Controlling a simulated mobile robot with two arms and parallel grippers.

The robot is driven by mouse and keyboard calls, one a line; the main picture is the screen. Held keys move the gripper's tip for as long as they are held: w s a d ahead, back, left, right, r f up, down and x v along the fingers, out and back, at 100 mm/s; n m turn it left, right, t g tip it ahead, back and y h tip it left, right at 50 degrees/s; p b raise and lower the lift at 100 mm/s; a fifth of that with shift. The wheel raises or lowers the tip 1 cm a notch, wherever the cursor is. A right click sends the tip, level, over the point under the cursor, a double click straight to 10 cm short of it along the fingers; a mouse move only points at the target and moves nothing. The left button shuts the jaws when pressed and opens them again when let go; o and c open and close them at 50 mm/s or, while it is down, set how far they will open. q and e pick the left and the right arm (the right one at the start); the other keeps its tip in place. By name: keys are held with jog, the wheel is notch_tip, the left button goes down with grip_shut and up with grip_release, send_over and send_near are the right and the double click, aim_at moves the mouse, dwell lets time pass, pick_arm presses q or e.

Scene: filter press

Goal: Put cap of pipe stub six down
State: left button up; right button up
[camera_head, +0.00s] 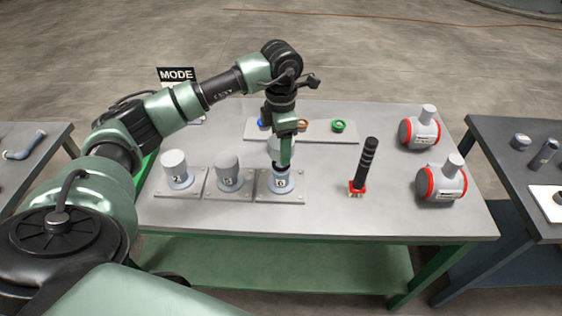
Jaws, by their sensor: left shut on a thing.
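Pipe stub six (281,184), a short grey stub marked 6 on a square flanged plate, stands in the middle of the near table. My left gripper (285,160) points straight down directly over it. The gripper is shut on a pale cap (273,147), which shows only in part around the green fingers. The fingers hide much of the cap and the stub's top, so I cannot tell whether the cap touches the stub. My right gripper is not in view.
Two capped stubs (177,169) (228,171) stand left of stub six. Behind is a tray (347,137) with coloured rings. A black-handled brush (364,165) and two red-banded grey fittings (441,180) (420,129) stand right. Clear tabletop lies along the front edge.

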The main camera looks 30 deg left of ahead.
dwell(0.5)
pick_arm(q)
jog(key=shift+d+m, duration=0.2)
jog(key=shift+m, duration=0.1)
jog(key=s+d+r+m, duration=0.1)
jog(key=s+d+m, duration=0.5)
jog(key=m, duration=0.7)
jog(key=s+d+m+b, duration=0.1)
jog(key=s+d+m, duration=0.6)
jog(key=m, duration=0.7)
jog(key=shift+s+r, duration=0.35)
jog(key=shift+s, duration=0.6)
